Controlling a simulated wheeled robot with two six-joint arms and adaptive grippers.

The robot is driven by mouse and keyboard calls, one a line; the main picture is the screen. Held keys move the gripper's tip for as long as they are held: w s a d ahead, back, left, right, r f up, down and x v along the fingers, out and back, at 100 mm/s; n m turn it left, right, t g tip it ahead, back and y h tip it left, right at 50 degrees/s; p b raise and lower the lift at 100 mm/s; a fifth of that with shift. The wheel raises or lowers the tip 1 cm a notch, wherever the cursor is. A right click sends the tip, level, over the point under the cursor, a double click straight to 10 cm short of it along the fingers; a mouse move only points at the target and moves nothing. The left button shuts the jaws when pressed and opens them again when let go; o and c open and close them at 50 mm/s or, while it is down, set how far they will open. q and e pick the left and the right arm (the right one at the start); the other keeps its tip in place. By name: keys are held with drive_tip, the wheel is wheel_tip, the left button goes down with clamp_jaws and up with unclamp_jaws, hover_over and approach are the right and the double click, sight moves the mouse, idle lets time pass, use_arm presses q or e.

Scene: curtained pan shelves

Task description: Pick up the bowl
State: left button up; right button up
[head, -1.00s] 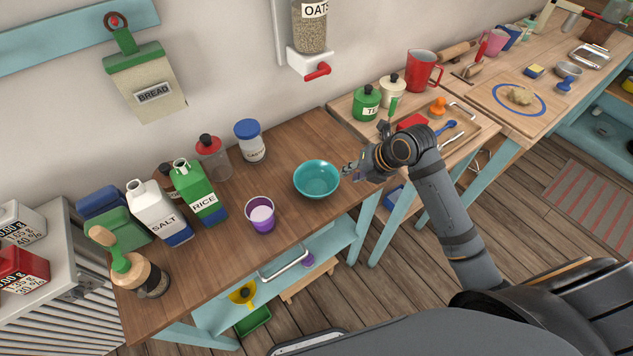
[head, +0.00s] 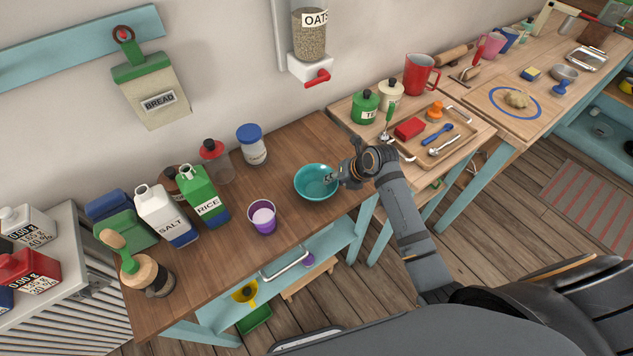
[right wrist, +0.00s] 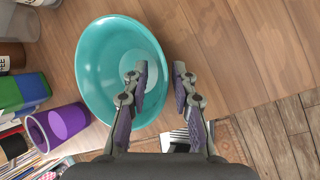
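The teal bowl (head: 316,182) stands upright and empty on the brown wooden table (head: 240,245). My right gripper (head: 335,178) is at the bowl's right rim in the head view. In the right wrist view, the bowl (right wrist: 100,70) lies under the left side of the gripper (right wrist: 162,75). The two fingers are apart with a gap between them; the left finger shows over the bowl's inside and the right finger over the table beyond the rim. I cannot tell whether either finger touches the rim. My left gripper is not in view.
A purple cup (head: 262,217) stands left of the bowl. The salt carton (head: 165,215), rice carton (head: 204,197) and a blue-lidded jar (head: 251,145) stand further left and behind. A wooden tray (head: 430,135) with utensils lies on the right-hand counter. Bare tabletop lies behind the bowl.

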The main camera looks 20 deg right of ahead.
drive_tip(key=shift+x, duration=0.85)
drive_tip(key=shift+s, duration=0.1)
clamp_jaws()
drive_tip(key=shift+r, duration=0.1)
drive_tip(key=shift+r+b, duration=0.2)
drive_tip(key=shift+b, duration=0.1)
wheel_tip(320, 180, up, 2)
drive_tip(key=shift+d+r+b, duration=0.1)
drive_tip(key=shift+r+b, duration=0.1)
drive_tip(key=shift+b, duration=0.75)
drive_tip(key=s+d+r+p, duration=0.3)
drive_tip(key=s+d+r, duration=0.6)
drive_tip(key=d+r, duration=0.1)
drive_tip(key=shift+s, duration=0.3)
